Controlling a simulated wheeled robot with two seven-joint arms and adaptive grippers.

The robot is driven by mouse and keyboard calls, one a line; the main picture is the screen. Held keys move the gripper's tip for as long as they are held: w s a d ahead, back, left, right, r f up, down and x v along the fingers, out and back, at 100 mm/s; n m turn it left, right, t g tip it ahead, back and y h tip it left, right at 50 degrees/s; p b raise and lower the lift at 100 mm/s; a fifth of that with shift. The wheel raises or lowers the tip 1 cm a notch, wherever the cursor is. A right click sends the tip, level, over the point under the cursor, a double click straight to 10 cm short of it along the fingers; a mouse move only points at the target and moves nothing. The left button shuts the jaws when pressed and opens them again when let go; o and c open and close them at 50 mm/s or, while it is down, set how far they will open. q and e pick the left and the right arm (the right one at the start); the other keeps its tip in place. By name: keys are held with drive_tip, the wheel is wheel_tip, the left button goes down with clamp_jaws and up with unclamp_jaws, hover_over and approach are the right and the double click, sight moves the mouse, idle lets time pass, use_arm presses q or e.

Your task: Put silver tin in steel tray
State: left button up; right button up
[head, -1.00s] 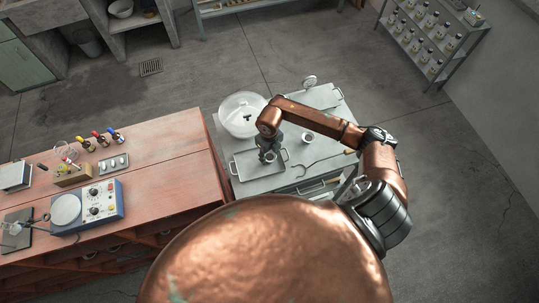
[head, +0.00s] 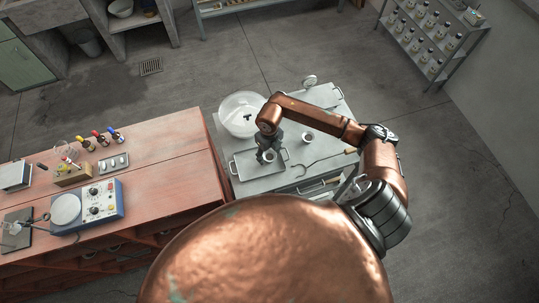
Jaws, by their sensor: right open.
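A small silver tin (head: 270,157) shows at the fingertips of my right gripper (head: 266,157), inside the tray's outline. The tin looks upright, with its round mouth facing up. My right gripper points down over the tray with its jaws open, and it partly hides the tin. At this size I cannot tell whether a finger touches the tin. My left gripper is not in view.
A large clear bowl (head: 241,114) stands behind the tray. A small white cup (head: 307,138) and a thin hooked tool (head: 303,168) lie to the right. The red workbench (head: 160,170) with instruments adjoins on the left. Bare bench shows beyond the cup.

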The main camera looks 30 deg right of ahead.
sight(269, 156)
wheel_tip(269, 156, up, 11)
drive_tip(key=shift+b, duration=0.4)
drive_tip(key=shift+f, duration=0.1)
